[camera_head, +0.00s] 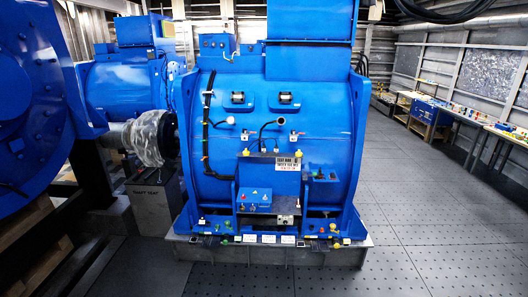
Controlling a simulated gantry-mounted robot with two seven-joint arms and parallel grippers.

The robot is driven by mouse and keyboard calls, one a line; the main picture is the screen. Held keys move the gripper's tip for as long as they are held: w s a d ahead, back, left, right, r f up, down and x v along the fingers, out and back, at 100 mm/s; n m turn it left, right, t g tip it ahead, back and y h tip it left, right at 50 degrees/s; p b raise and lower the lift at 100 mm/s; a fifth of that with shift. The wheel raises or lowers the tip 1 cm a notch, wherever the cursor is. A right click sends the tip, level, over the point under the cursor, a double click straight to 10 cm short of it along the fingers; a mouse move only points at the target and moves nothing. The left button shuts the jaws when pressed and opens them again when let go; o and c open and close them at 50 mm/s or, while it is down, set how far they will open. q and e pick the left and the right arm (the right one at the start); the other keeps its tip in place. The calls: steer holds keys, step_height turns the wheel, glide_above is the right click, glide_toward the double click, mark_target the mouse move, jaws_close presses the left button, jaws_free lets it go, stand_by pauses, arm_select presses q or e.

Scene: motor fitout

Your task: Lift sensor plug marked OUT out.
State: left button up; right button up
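A large blue motor (330,115) stands in the middle of the view. On its front, a short black cable with a pale end (231,120) sticks out at the left. A second black cable (268,126) curves up to another pale end (281,121). Small pale fittings (245,135) (294,136) sit near them. These may be sensor plugs and sockets, but no OUT marking is legible at this size, so I cannot tell which one it is. Neither of my grippers is in view.
A white sign (288,163) and a small blue box (254,200) are on the motor's lower front. Several small coloured parts lie along the front ledge. More blue machinery (122,85) stands at left. Workbenches (470,117) line the right wall; the right floor (430,230) is clear.

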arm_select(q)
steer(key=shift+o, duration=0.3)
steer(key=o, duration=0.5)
